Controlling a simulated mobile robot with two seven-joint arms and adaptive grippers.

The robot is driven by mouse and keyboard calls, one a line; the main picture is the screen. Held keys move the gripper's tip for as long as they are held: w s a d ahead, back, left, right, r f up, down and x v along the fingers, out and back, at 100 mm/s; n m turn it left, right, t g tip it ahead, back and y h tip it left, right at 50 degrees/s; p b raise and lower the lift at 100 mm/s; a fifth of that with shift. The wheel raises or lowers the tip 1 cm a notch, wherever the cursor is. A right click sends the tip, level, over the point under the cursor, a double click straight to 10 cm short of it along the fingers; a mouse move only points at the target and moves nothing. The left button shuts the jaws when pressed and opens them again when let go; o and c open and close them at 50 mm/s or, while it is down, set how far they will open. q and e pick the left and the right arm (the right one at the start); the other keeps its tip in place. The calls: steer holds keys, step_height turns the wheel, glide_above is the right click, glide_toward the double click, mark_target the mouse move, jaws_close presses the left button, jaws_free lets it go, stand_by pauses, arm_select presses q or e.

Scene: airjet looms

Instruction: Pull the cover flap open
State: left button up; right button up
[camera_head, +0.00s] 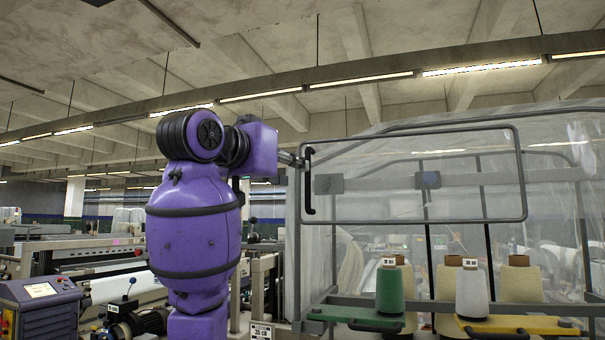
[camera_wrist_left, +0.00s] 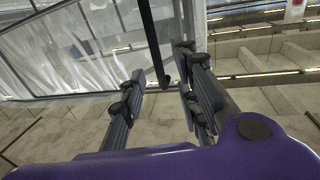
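The cover flap (camera_head: 420,221) is a clear panel in a rounded grey tube frame, right of centre in the head view. A black vertical handle (camera_head: 308,182) sits at its left edge. My left gripper (camera_head: 294,160) is beside the upper part of this handle, partly hidden by my purple arm. In the left wrist view, the handle (camera_wrist_left: 155,45) is a dark bar reaching down between the two fingers of my left gripper (camera_wrist_left: 161,68). The fingers stand apart, with visible gaps to the bar. My right gripper is in neither view.
Below the flap are a green yarn cone (camera_head: 390,290), a grey cone (camera_head: 472,292) and several cream spools on a rack (camera_head: 350,302). Clear sheeting (camera_head: 560,215) surrounds the flap. Looms and a purple control cabinet (camera_head: 40,308) stand at the left.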

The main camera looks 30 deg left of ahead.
arm_select(q)
steer(key=w, duration=0.7)
steer(key=shift+c, duration=0.2)
jaws_close()
